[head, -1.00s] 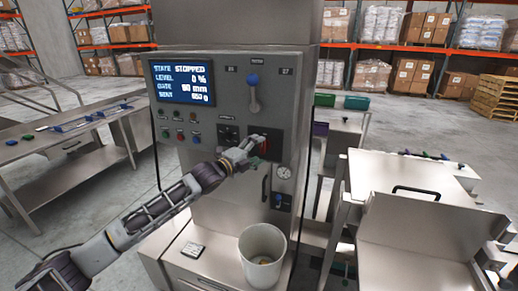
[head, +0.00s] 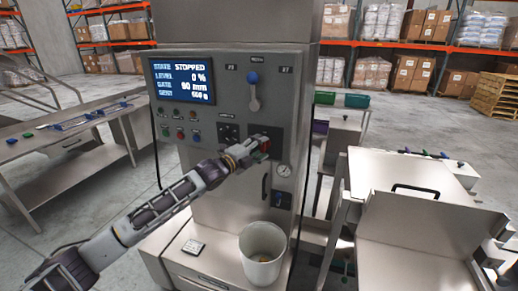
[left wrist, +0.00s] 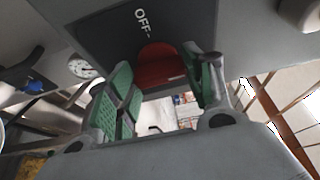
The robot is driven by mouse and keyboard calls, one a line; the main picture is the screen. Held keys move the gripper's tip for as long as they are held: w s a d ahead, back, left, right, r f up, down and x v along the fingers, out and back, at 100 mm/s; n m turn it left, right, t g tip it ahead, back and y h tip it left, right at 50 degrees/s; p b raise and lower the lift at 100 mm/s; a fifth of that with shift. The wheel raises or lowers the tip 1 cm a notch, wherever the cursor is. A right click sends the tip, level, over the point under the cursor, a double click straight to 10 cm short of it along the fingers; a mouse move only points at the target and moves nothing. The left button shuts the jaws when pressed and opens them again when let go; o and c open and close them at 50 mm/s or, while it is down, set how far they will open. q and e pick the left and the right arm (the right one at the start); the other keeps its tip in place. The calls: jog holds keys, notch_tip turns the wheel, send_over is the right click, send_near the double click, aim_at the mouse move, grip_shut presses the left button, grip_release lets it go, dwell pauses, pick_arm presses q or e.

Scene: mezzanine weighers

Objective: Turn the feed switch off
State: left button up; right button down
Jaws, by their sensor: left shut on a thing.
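The feed switch is a red handle (head: 265,146) on a dark plate on the front of the grey machine (head: 225,105). In the left wrist view the red handle (left wrist: 160,66) lies between my green-padded fingers, with an "OFF" label on the plate beside it. My left gripper (head: 254,150) reaches in from the left and is shut on the handle, hiding part of it in the head view. The display (head: 182,80) reads STOPPED and LEVEL 0 %. My right gripper is not in view.
A white bucket (head: 247,240) stands on the machine's ledge. Steel tables (head: 60,165) are at left and right.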

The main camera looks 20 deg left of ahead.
pick_arm(q)
jog(key=shift+f, duration=0.15)
jog(key=n+b, duration=0.1)
jog(key=n, duration=0.1)
jog(key=n+t+b, duration=0.1)
jog(key=n+b, duration=0.1)
jog(key=shift+f+t, duration=0.2)
jog(key=shift+t, duration=0.1)
jog(key=n+t+b, duration=0.1)
jog(key=n, duration=0.2)
jog(key=n+t+b, duration=0.1)
jog(key=n, duration=0.1)
jog(key=shift+d+f+n+y+b, duration=0.15)
jog(key=shift+n+y+b, duration=0.15)
jog(key=shift+n+y, duration=0.1)
jog(key=shift+d+n+t+y, duration=0.1)
jog(key=shift+n+t+y, duration=0.55)
jog(key=shift+n, duration=1.15)
jog(key=shift+n+y, duration=0.55)
jog(key=shift+n, duration=0.55)
jog(key=shift+d+n+t+y, duration=0.1)
jog(key=shift+n+t+y, duration=0.25)
jog(key=shift+n, duration=0.6)
jog(key=shift+d+n+t+y, duration=0.1)
jog(key=shift+n+y, duration=0.45)
jog(key=shift+n, duration=0.4)
jog(key=shift+n+y, duration=0.6)
jog(key=shift+n, duration=1)
